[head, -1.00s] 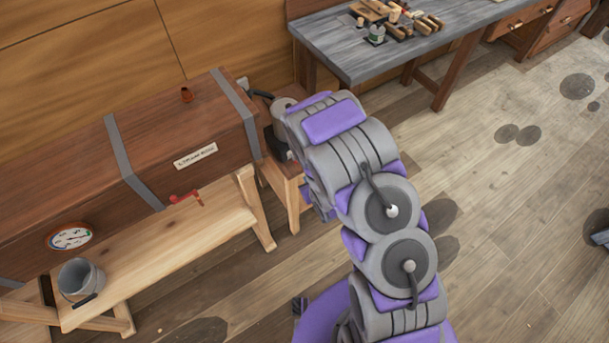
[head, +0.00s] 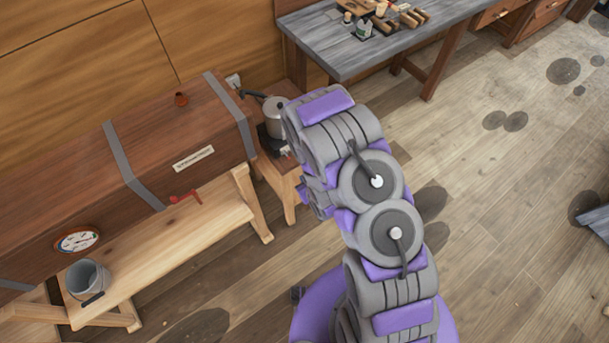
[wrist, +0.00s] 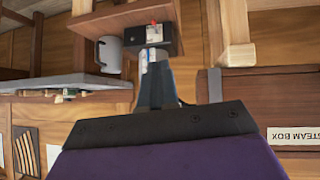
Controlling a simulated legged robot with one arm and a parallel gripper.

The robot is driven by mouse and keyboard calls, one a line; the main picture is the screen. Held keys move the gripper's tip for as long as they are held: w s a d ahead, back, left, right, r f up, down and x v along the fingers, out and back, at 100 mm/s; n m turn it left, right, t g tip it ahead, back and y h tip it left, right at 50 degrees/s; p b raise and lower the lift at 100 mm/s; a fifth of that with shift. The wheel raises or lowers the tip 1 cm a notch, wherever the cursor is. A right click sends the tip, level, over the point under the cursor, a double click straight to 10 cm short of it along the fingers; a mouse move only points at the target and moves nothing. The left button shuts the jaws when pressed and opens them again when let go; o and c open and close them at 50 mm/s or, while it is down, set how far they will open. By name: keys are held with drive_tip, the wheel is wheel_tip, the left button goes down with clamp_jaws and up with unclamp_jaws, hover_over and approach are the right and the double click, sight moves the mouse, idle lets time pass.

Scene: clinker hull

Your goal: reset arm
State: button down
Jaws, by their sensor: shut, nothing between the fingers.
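My gripper (wrist: 154,82) shows in the wrist view as narrow dark fingers reaching up from a dark plate. The fingers are together, with nothing between them. In the head view my purple and grey arm fills the middle and hides the gripper. Past the fingertips in the wrist view is a dark burner (wrist: 168,42) with a red knob, and a grey pot (wrist: 110,55) beside it. I cannot tell how far the fingers are from the burner. In the head view the pot (head: 276,117) stands just left of my arm.
A long brown steam box (head: 110,160) with a gauge (head: 77,240) and red handle (head: 186,197) lies left. A bucket (head: 87,279) stands on the wooden bench (head: 165,245) before it. A grey workbench (head: 345,55) with tools is behind. Floor on the right is open.

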idle(0.3)
drive_tip(key=s+d+r+m+g+h+b, duration=0.2)
drive_tip(key=d+r+b, duration=0.2)
drive_tip(key=d+r, duration=0.2)
drive_tip(key=s+d+r+m+g+h+b, duration=0.25)
drive_tip(key=d+r+b, duration=0.2)
drive_tip(key=r, duration=0.25)
drive_tip(key=s+d+r+g+b, duration=0.1)
drive_tip(key=s+r+g+b, duration=0.2)
drive_tip(key=s, duration=1)
drive_tip(key=s+r+m+g+b, duration=0.1)
drive_tip(key=s+r+g+b, duration=0.2)
drive_tip(key=s+r, duration=0.4)
drive_tip(key=s+y+b, duration=0.1)
drive_tip(key=s, duration=0.6)
drive_tip(key=shift+d+r, duration=0.35)
drive_tip(key=shift+a, duration=0.1)
